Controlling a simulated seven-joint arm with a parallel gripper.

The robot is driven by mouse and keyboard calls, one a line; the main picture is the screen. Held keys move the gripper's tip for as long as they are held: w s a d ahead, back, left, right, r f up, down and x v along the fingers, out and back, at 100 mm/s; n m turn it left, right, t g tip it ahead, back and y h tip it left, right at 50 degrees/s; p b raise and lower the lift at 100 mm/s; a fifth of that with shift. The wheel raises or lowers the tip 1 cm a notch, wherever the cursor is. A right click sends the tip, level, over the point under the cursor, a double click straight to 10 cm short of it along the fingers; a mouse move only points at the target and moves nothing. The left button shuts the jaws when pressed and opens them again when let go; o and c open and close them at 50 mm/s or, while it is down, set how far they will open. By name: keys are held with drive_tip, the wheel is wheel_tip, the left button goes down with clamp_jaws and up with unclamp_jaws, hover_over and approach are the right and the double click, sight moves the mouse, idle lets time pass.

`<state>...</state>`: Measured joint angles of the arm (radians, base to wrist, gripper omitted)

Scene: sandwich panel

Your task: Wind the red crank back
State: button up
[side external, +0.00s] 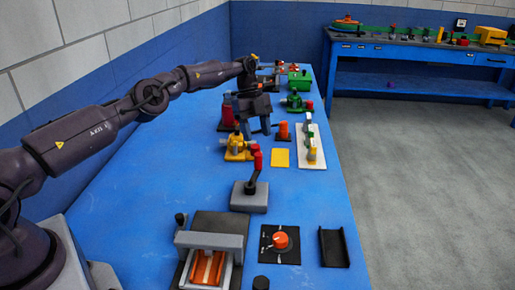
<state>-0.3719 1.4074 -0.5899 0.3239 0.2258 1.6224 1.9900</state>
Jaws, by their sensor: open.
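A red crank handle (253,157) on a short dark stem rises from a grey block (249,197) in the middle of the blue table (140,200). The handle leans a little and its top bends to the left. My gripper (255,131) hangs farther back, beyond the handle in this view, with its dark fingers pointing down and apart. It holds nothing that I can see. The fingers look clear of the handle, but the exact gap and height cannot be told.
A yellow valve (238,148) stands just behind and left of the handle. A red cylinder (227,113) is by the gripper. An orange knob (280,240), a grey-framed slider unit (208,262) and a black tray (333,247) lie in front.

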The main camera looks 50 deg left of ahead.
drive_tip(key=shift+r, duration=1.45)
